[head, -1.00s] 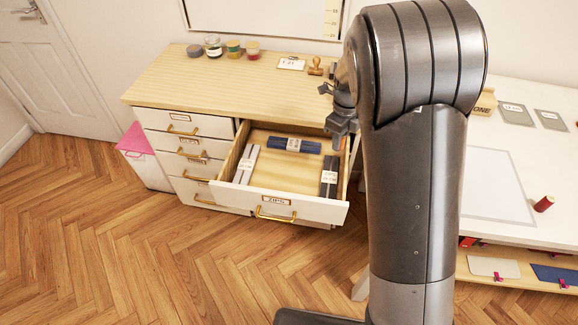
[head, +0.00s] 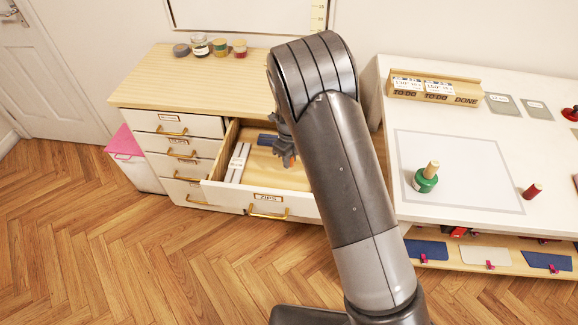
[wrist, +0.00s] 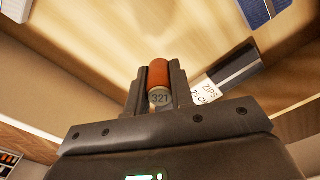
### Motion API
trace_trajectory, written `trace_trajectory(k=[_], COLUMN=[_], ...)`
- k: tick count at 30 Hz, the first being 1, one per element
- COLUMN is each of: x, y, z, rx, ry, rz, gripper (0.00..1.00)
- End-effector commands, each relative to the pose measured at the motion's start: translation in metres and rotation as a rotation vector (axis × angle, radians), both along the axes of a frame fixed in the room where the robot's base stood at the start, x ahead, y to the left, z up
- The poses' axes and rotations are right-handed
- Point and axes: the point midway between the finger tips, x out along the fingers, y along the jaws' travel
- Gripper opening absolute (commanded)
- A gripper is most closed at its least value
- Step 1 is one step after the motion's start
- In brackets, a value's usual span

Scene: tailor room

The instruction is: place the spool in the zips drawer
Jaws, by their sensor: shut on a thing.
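The orange-red spool (wrist: 158,76), its end marked 321, is between the fingers of my gripper (wrist: 155,88), which is shut on it. In the head view my gripper (head: 287,156) is over the open zips drawer (head: 226,193), with a bit of orange (head: 290,161) at its tip. The drawer is pulled out and its front label reads ZIPS. It holds pale zip packs (head: 238,162) at the left and a blue pack (head: 267,140) at the back. In the wrist view a dark zip pack (wrist: 236,66) lies right of the spool. My arm hides the drawer's right part.
Shut drawers (head: 180,147) stand left of the open one. Jars and tins (head: 200,46) stand on the cabinet top (head: 165,75). On the white table (head: 400,222) at right are a green bottle-like item (head: 426,180), a red spool (head: 532,191) and a wooden TO-DO/DONE rack (head: 435,90).

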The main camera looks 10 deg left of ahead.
Motion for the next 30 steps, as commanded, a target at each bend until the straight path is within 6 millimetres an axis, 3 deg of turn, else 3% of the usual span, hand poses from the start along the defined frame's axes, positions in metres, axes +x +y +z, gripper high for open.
trace_trajectory(k=[11, 22, 23, 30], x=[0.000, 0.000, 0.000, 0.000], y=[0.002, 0.002, 0.002, 0.002], z=[-0.040, -0.045, -0.044, -0.044], rx=[-0.001, 0.000, 0.000, 0.000], ry=[0.002, 0.001, 0.000, 0.000], rz=[-0.001, 0.000, 0.000, 0.000], gripper=[0.00, 0.00, 0.24, 0.43])
